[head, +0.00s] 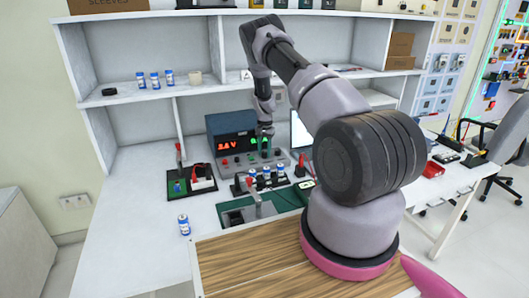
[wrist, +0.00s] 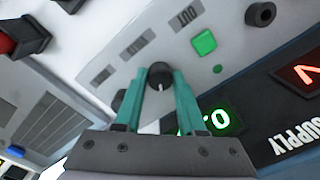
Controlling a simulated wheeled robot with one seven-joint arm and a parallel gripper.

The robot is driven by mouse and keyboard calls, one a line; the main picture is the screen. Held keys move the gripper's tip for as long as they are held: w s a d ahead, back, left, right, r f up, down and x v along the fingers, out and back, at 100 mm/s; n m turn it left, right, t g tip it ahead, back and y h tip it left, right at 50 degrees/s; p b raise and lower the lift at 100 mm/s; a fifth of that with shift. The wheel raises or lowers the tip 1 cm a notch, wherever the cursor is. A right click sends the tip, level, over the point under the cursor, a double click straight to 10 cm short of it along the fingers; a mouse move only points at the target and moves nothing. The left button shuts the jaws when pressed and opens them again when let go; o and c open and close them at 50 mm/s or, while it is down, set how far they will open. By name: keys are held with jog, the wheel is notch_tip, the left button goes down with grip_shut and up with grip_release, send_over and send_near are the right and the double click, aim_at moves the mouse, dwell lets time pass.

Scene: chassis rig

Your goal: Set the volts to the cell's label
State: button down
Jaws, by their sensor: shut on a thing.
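The power supply (head: 226,134) stands on the bench, with a red display (head: 227,146) that seems to read about 3.8 V and a green display beside it. In the head view my gripper (head: 266,130) is at its front panel. In the wrist view my gripper (wrist: 160,73) has its teal fingers closed around a small black knob (wrist: 160,75) with a pale pointer line. The knob's label cannot be read. A blue-and-white cell (head: 184,225) stands upright at the bench front. Its label is too small to read.
Several cells (head: 266,173) stand in a row before the supply, and several more (head: 154,79) on the shelf. A board with red and black parts (head: 191,182) lies left of the supply. A green button (wrist: 204,42) is near the knob. Bare bench lies at front left.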

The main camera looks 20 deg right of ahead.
aim_at(265, 152)
dwell(0.4)
jog(key=c, duration=0.5)
grip_release()
notch_tip(265, 152, up, 11)
